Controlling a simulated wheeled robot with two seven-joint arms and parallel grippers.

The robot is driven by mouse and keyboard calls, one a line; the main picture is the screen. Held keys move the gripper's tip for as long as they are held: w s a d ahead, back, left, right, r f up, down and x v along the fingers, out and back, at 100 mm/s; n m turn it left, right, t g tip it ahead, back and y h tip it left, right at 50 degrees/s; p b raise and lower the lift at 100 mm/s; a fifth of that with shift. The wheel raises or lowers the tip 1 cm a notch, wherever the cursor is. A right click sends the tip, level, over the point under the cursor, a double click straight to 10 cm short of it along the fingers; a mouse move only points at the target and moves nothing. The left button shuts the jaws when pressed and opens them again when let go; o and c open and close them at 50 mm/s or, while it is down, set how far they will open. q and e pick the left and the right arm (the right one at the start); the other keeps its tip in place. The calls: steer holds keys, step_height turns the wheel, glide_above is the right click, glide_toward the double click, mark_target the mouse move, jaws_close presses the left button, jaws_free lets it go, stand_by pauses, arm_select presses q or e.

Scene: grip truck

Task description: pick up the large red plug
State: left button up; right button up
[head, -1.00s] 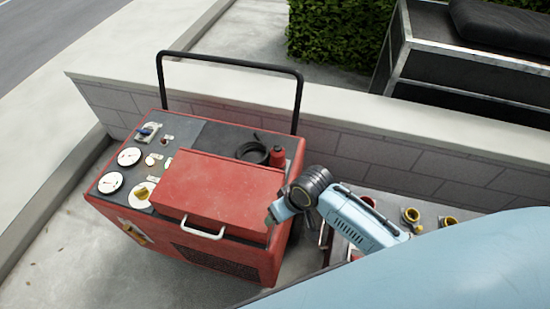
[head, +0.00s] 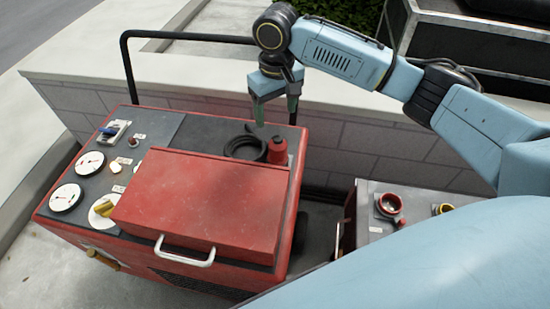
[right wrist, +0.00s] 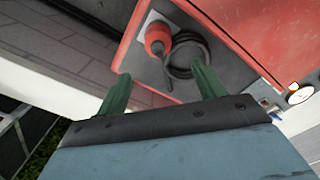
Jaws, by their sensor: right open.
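The large red plug (head: 277,150) stands on the dark top of the red machine, at its back right corner beside a coiled black cable (head: 243,148). In the right wrist view the plug (right wrist: 157,38) shows ahead, between the lines of the two fingers and nearer the left one, with the cable coil (right wrist: 188,55) beside it. My right gripper (head: 273,110) hangs above the plug with its green fingers apart and empty, pointing down. The fingers do not touch the plug. My left gripper is not in view.
The red machine (head: 200,205) has a raised red lid box with a white handle (head: 184,253), and dials on its left. A black rail (head: 126,70) rises behind it, before a low wall (head: 350,150). A grey panel with sockets (head: 389,204) stands right.

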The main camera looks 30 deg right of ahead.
steer(key=b, duration=0.1)
glide_above(278, 147)
steer(key=w, duration=0.2)
steer(key=f, duration=0.4)
steer(key=shift+d+f, duration=0.15)
steer(key=shift+d, duration=0.15)
step_height(278, 147, down, 2)
steer(key=shift+f+b, duration=0.2)
steer(key=shift+b, duration=0.15)
steer(key=shift+f+b, duration=0.3)
steer(key=shift+f, duration=0.65)
steer(key=f, duration=0.1)
steer(key=f+b, duration=0.1)
steer(key=f, duration=0.1)
steer(key=shift+s+d+f, duration=0.1)
steer(key=shift+s+f, duration=0.1)
steer(key=shift+f, duration=0.1)
steer(key=shift+f+b, duration=0.35)
steer(key=shift+f, duration=0.1)
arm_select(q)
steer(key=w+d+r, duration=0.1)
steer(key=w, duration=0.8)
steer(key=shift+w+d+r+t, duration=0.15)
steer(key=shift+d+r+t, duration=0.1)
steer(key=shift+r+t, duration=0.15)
arm_select(e)
steer(key=c, duration=1.2)
steer(key=shift+c, duration=0.2)
